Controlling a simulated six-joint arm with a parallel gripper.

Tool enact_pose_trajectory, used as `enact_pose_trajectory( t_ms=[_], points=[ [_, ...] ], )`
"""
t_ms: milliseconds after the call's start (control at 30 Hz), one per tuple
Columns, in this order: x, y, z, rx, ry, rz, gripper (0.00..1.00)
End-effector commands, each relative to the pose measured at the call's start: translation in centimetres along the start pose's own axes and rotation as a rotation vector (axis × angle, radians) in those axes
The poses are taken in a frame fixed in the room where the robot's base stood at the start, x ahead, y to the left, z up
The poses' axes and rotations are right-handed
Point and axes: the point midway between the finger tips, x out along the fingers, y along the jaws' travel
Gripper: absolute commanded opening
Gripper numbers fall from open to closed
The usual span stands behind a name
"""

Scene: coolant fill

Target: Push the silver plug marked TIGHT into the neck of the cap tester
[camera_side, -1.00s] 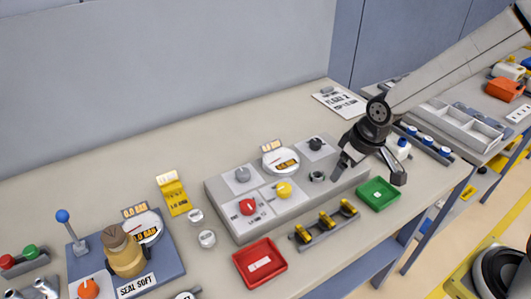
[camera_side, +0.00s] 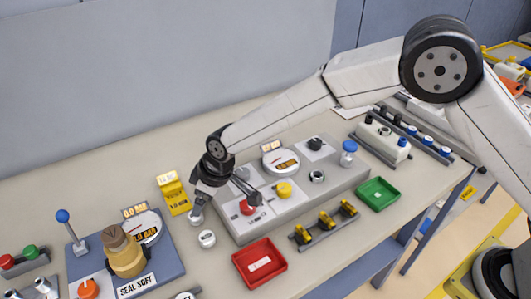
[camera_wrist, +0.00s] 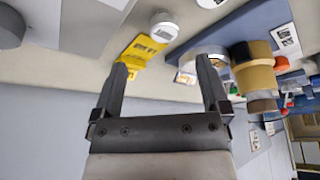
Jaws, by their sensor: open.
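Two small silver plugs stand on the bench left of the cap tester. The rear one (camera_side: 196,216) is partly covered by a finger of my gripper; the front one (camera_side: 207,238) is in clear view. Their markings are too small to read. The cap tester (camera_side: 240,232) is a grey box with a gauge, knobs and an open, empty neck (camera_side: 317,176) on its right half. My gripper (camera_side: 228,203) is open and empty, above the tester's left edge and the rear plug. In the wrist view, a plug (camera_wrist: 163,27) shows beyond the open fingers (camera_wrist: 161,66).
A yellow sign block (camera_side: 173,193) stands just behind the plugs, and also shows in the wrist view (camera_wrist: 141,50). The seal-soft station (camera_side: 170,270) is at left. A red tray (camera_side: 282,268), a rack with yellow pieces (camera_side: 302,240) and a green tray (camera_side: 391,201) lie in front.

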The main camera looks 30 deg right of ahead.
Motion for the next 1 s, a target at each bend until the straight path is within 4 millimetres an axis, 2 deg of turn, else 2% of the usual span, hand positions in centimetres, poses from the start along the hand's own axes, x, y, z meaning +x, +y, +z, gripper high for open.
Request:
enact_pose_trajectory(
  t_ms=[267,633,1000],
  points=[
    [0.5,-0.4,-0.3,-0.008,0.002,-0.004,0.96],
    [2.7,-0.4,-0.2,-0.008,0.001,-0.004,0.96],
    [3.3,-0.4,-0.3,-0.008,0.002,-0.003,0.96]
  ],
)
